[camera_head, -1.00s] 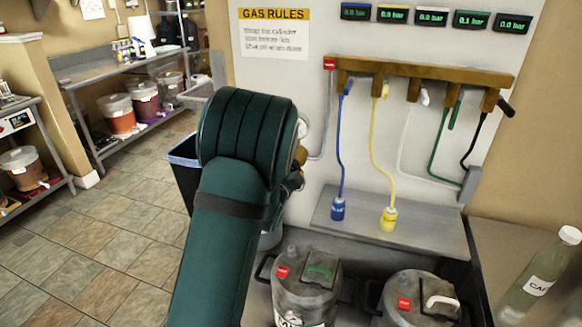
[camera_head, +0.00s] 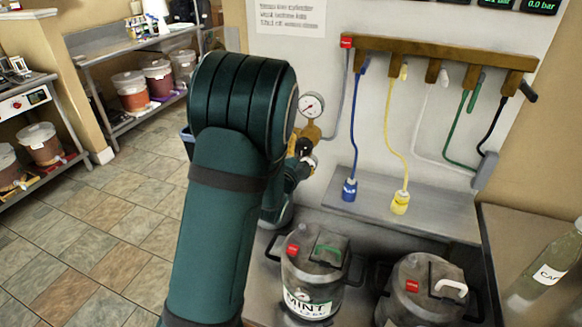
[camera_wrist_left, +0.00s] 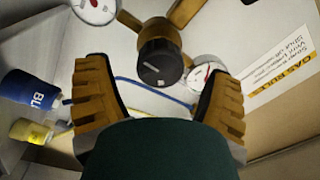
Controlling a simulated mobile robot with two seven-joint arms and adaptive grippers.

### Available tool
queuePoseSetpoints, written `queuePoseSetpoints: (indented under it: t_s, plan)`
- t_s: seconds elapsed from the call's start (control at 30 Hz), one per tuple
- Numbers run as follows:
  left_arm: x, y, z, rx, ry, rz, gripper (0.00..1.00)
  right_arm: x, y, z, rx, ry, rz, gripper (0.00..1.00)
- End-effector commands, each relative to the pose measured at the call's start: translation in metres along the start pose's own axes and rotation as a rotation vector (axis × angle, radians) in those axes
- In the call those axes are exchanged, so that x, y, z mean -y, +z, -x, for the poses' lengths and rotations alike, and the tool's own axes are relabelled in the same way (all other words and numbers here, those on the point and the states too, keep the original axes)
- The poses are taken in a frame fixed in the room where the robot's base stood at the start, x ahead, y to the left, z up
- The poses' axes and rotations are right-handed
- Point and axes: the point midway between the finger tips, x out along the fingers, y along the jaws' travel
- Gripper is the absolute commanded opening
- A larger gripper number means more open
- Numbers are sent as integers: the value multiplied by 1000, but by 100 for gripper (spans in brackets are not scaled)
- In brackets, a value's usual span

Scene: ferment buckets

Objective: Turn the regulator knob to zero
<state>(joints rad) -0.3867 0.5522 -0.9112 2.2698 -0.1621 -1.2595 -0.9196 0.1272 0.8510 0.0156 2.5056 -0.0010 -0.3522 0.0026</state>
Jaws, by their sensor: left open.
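The black regulator knob (camera_wrist_left: 160,63) with a pale mark on its face sits on a brass regulator body (camera_wrist_left: 145,27) in the left wrist view. My left gripper (camera_wrist_left: 160,75) is open, its two ridged fingers on either side of the knob, with visible gaps and no contact seen. In the head view the brass regulator (camera_head: 309,131) and a round white gauge (camera_head: 312,105) show just right of my left arm. My arm hides much of the left gripper there. Two gauges, one cut off (camera_wrist_left: 95,8) and one behind the right finger (camera_wrist_left: 205,76), show in the wrist view. My right gripper is out of view.
A wooden manifold (camera_head: 440,58) with hanging hoses is on the wall. Blue (camera_head: 349,190) and yellow (camera_head: 400,203) connectors rest on a grey shelf (camera_head: 440,220). Metal kegs (camera_head: 312,270) stand below it. A bottle (camera_head: 548,268) is at right. Tiled floor is clear at left.

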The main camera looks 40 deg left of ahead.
Motion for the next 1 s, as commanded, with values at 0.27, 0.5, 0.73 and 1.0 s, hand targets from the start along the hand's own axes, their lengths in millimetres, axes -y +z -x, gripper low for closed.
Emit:
queuePoseSetpoints:
  t_s: [0.27,0.5,0.73,1.0]
  plan:
    - [0,0,55,1,0,3,82,0,0,0,0,0,0,47]
    - [0,0,77,2,1,1,82,0,0,0,0,0,0,47]
    - [0,0,79,1,0,0,82,0,0,0,0,0,0,47]
    - [0,0,79,1,1,0,82,0,0,0,0,0,0,47]
